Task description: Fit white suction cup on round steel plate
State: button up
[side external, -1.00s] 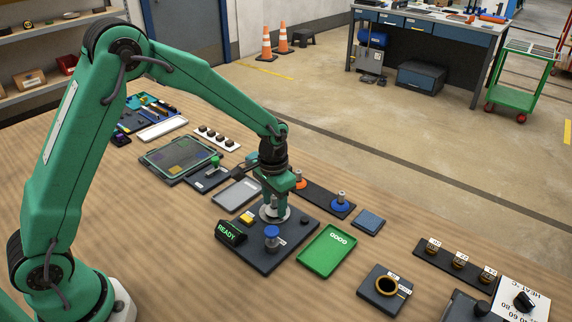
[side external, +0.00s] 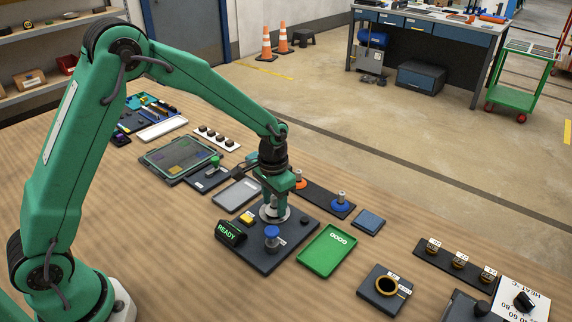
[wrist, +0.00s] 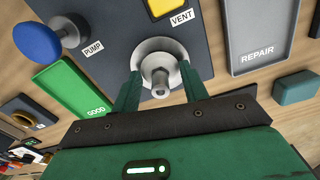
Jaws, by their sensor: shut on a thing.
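The white suction cup (wrist: 152,62) with a metal stem (wrist: 161,88) is between the two fingers of my gripper (wrist: 159,76). My gripper is shut on it, with one finger on each side. The cup appears upright over the round steel plate (wrist: 160,43), which shows as a pale grey ring around it. In the side view my gripper (side external: 271,209) points straight down at the plate (side external: 283,219) on the dark base board. The fingers hide most of the cup there. I cannot tell whether the cup's rim touches the plate.
The dark board (side external: 268,262) also carries a blue knob (side external: 272,232), a yellow button (side external: 246,217) and a lit READY sign (side external: 230,233). A green GOOD tray (side external: 328,252) and a grey REPAIR tray (side external: 237,195) flank it. Orange (side external: 300,184) and blue (side external: 341,205) cups stand behind.

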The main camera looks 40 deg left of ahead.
jog(key=shift+f, duration=0.25)
dwell(0.4)
jog(key=o, duration=1)
jog(key=shift+o, duration=0.6)
jog(key=o, duration=0.3)
jog(key=shift+o, duration=0.2)
jog(key=shift+r, duration=0.15)
jog(key=shift+r, duration=3.35)
